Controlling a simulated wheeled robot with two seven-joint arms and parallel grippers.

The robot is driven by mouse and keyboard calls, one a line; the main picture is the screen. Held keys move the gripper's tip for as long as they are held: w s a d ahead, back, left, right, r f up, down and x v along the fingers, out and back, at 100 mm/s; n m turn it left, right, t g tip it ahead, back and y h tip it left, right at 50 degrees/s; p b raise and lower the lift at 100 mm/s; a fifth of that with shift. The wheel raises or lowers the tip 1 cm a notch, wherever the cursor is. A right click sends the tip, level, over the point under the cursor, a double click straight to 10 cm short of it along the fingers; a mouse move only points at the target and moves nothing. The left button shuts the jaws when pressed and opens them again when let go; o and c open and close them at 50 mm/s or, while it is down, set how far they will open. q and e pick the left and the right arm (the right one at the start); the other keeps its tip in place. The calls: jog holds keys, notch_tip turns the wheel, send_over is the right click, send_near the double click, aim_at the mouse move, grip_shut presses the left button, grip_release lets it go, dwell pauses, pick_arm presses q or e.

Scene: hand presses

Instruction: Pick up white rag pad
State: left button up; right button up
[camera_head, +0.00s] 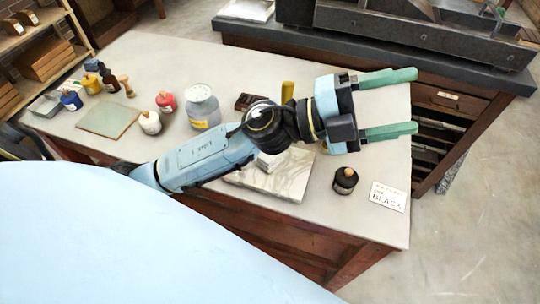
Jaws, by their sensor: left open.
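My left gripper (416,101) reaches across the table from the left. Its two green fingers are spread wide, pointing right, with nothing between them, and look raised over the table's right end. A small white object (269,161), perhaps the white rag pad, shows partly below my arm, on or by a white marbled slab (290,182). My arm hides part of it, so I cannot tell its full shape. The gripper is apart from it, up and to the right. My right gripper is not in view.
The grey table (230,62) carries a dark bottle (345,180), a card reading BLACK (388,196), a large glass jar (202,106), several small ink bottles and a greenish board (108,120). A dark press bed (420,30) stands behind on a drawer cabinet (450,98).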

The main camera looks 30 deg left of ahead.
pick_arm(q)
jog(key=s+d+f+m+g+y, duration=0.25)
jog(key=f+m+g, duration=0.25)
jog(key=m+g, duration=0.3)
jog(key=m+g+y, duration=0.1)
jog(key=g+y, duration=0.1)
jog(key=y, duration=1.5)
send_over(270, 155)
notch_tip(270, 155, down, 18)
jog(key=shift+s+d+f+b, duration=0.1)
jog(key=shift+s+b, duration=0.05)
jog(key=shift+b, duration=0.15)
jog(key=shift+w+f, duration=0.2)
jog(key=shift+f, duration=2.75)
